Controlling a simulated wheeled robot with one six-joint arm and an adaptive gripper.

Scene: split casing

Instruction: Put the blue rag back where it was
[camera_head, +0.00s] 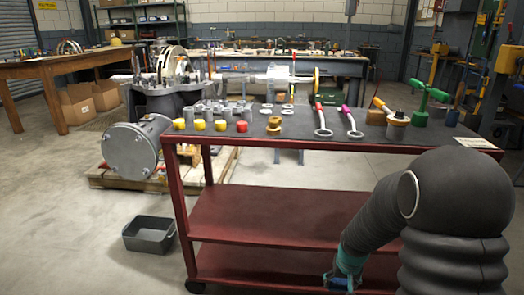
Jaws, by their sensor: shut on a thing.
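My gripper (346,272) is low in the picture, in front of the lower shelf of the red cart (270,211). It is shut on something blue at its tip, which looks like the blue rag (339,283). Only a small part of the rag shows, and its lower end runs near the bottom edge of the picture. I cannot tell whether the rag touches the shelf. No other blue rag shows.
The cart's dark top holds yellow and red caps (221,125), grey cylinders, wrenches (321,122) and green-handled tools (420,106). Its visible shelves look bare. A grey bin (149,234) stands on the floor left of the cart. A large split casing (165,95) stands behind left.

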